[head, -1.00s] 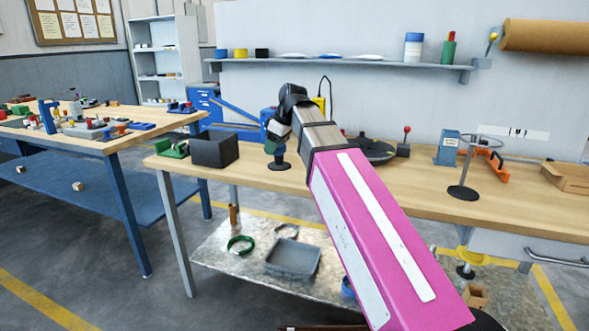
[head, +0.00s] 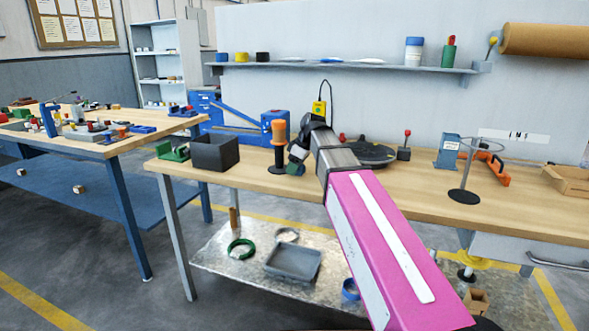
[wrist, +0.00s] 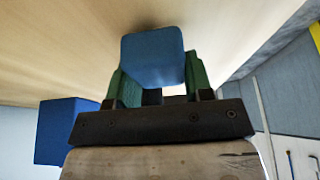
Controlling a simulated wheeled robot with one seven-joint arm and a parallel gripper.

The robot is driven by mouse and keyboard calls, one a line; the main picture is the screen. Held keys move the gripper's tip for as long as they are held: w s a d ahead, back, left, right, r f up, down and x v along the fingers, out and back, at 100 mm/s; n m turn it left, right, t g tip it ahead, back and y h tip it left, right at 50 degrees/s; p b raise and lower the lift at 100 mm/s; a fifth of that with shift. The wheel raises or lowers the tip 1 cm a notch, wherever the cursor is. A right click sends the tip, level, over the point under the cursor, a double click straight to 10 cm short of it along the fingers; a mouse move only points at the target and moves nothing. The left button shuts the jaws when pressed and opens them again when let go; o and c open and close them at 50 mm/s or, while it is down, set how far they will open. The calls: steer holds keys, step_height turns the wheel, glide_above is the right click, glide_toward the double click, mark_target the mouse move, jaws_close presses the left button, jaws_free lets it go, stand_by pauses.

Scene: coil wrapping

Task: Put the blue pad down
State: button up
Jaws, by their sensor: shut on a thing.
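The blue pad (wrist: 153,58) is between the green fingers of my gripper (wrist: 155,88) in the wrist view, and the gripper is shut on it. A pale wooden surface fills the top of that view, behind the pad. I cannot tell whether the pad touches it. In the head view my gripper (head: 296,158) is over the back left part of the workbench (head: 400,190), just right of an orange spool on a black stand (head: 278,140). The pad cannot be made out there.
A black open box (head: 214,152) stands at the bench's left end. A dark round turntable (head: 370,152) is right of my gripper. A ring stand (head: 464,192) is farther right. The bench front between them is clear. A grey tray (head: 292,262) lies on the lower shelf.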

steer(key=shift+f, duration=0.3)
steer(key=shift+f, duration=0.25)
steer(key=o, duration=0.9)
steer(key=shift+s+f, duration=0.1)
steer(key=shift+s, duration=0.05)
steer(key=shift+s, duration=0.15)
steer(key=shift+r, duration=0.3)
steer(key=v, duration=1.2)
steer(key=shift+w+a+r, duration=0.1)
steer(key=shift+w, duration=0.2)
